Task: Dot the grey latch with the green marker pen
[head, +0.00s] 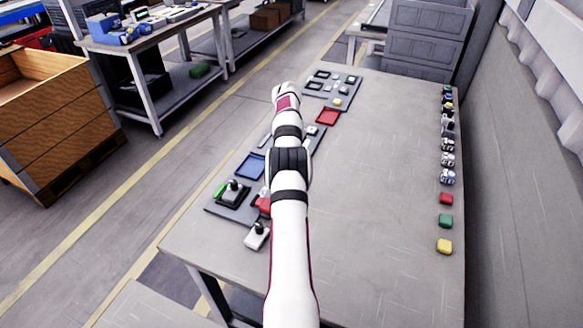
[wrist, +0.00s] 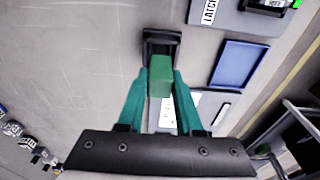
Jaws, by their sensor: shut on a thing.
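My gripper (wrist: 160,78) has its two teal fingers shut on a green, block-shaped thing (wrist: 160,82). I cannot tell whether this is the green marker pen. A black, frame-like thing (wrist: 161,37) lies just beyond it; whether they touch is unclear. In the wrist view, a grey board with a LATCH label (wrist: 208,12) is at the upper right. In the head view, a grey piece with a dark knob (head: 233,186) sits on a black base, with a bright green strip (head: 219,189) beside it. I cannot confirm which part is the latch. My arm hides the gripper in the head view.
A blue tray (wrist: 240,64) lies right of my gripper in the wrist view. A red tray (head: 328,117) lies farther back. A grey knobbed piece (head: 257,236) stands near the front left. Several small objects line the right edge, including a green block (head: 445,221). The tabletop's right-middle is clear.

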